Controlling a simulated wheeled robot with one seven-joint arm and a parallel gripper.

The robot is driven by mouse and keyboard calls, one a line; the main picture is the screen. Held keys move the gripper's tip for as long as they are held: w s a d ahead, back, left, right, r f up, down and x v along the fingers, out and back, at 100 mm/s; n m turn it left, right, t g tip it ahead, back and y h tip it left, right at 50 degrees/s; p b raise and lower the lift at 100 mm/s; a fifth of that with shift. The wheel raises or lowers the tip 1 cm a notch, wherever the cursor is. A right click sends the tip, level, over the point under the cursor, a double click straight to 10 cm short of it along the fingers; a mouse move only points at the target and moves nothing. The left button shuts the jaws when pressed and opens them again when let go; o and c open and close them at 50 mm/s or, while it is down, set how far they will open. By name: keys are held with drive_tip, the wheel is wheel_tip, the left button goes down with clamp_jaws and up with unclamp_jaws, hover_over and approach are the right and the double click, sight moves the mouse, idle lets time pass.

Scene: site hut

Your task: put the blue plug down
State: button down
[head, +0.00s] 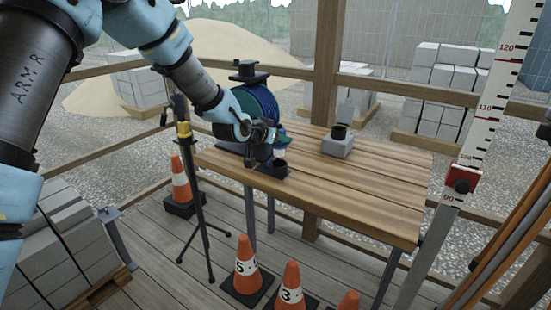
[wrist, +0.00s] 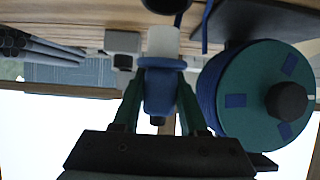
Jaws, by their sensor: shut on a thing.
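My gripper (wrist: 160,72) is shut on the blue plug (wrist: 158,92), with a green finger on each side of it. The plug's white end (wrist: 163,42) points toward the wooden table (head: 345,185). In the head view my gripper (head: 275,136) is over the table's left part, and only a little of the plug shows there. A dark round socket (head: 281,163) stands on the table just below the gripper. I cannot tell whether the plug touches it.
A green and blue cable reel (head: 257,105) stands close behind my gripper. A grey box with a raised lid and dark opening (head: 338,146) stands further right. The table's front and right are clear. A tripod (head: 197,200) and orange cones (head: 247,265) stand around it.

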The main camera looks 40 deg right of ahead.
sight(276, 154)
wheel_tip(276, 154, down, 5)
drive_tip(key=shift+p, duration=0.55)
drive_tip(key=shift+f, duration=0.25)
drive_tip(key=shift+f+b, duration=0.3)
drive_tip(key=shift+b, duration=0.05)
drive_tip(key=shift+c, duration=2.2)
unclamp_jaws()
